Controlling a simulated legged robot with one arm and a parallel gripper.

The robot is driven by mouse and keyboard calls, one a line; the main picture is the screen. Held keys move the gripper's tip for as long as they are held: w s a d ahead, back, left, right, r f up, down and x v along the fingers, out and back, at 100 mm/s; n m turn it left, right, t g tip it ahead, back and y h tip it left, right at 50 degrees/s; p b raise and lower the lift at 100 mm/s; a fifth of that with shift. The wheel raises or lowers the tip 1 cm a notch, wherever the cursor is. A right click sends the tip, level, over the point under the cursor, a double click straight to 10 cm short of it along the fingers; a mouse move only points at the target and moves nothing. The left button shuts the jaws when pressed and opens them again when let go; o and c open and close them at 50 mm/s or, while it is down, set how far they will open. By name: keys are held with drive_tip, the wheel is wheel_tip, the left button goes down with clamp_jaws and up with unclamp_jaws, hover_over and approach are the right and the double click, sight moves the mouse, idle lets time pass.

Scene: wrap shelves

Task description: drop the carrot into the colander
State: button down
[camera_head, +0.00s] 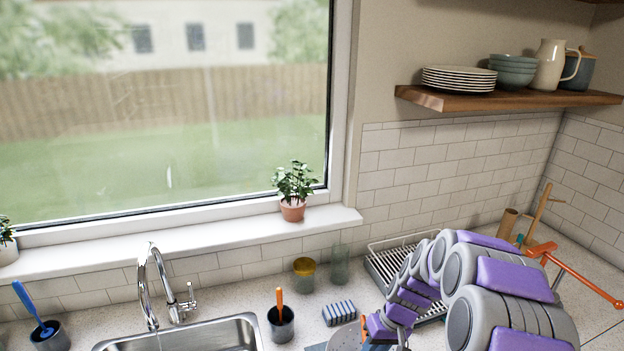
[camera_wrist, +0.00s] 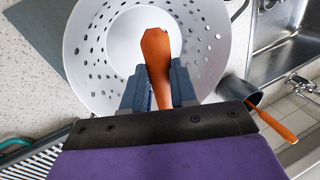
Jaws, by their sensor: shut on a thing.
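In the wrist view, my gripper (camera_wrist: 157,88) is shut on the orange carrot (camera_wrist: 156,48), which sits between the two grey fingers and points away from the palm. The white colander (camera_wrist: 208,25), with rows of round holes, lies behind the carrot in that view. The carrot appears over the inside of the bowl; its height above the bottom is hard to tell. The near part of the colander is hidden by my gripper. In the head view, my purple and grey arm covers the gripper area, and I cannot make out the carrot there.
A dark cup with an orange-handled tool (camera_head: 281,323) stands between the sink (camera_head: 235,330) and a blue striped sponge (camera_head: 339,313). A white dish rack (camera_head: 385,268) is behind my arm. A jar (camera_head: 304,274) and a glass (camera_head: 340,264) stand by the wall.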

drive_tip(key=shift+d+f, duration=0.1)
drive_tip(key=shift+d, duration=1.15)
drive_tip(key=c, duration=1.2)
unclamp_jaws()
drive_tip(key=shift+d, duration=0.1)
drive_tip(key=shift+o, duration=0.5)
drive_tip(key=o, duration=0.3)
drive_tip(key=shift+a, duration=1.2)
drive_tip(key=p+v, duration=0.2)
drive_tip(key=v, duration=1.6)
drive_tip(key=s+a+r+h+b, duration=0.1)
drive_tip(key=s+a, duration=0.2)
drive_tip(key=s, duration=0.4)
drive_tip(key=s+a+r+h+b, duration=0.1)
drive_tip(key=s+a, duration=0.2)
drive_tip(key=s, duration=0.5)
drive_tip(key=s+f+m+b, duration=0.1)
drive_tip(key=s+f, duration=0.1)
drive_tip(key=s, duration=0.7)
drive_tip(key=s+f+m+g+h+b, duration=0.1)
drive_tip(key=s+f, duration=0.1)
drive_tip(key=s, duration=0.8)
drive_tip(key=shift+d+h, duration=0.3)
drive_tip(key=shift+d, duration=0.05)
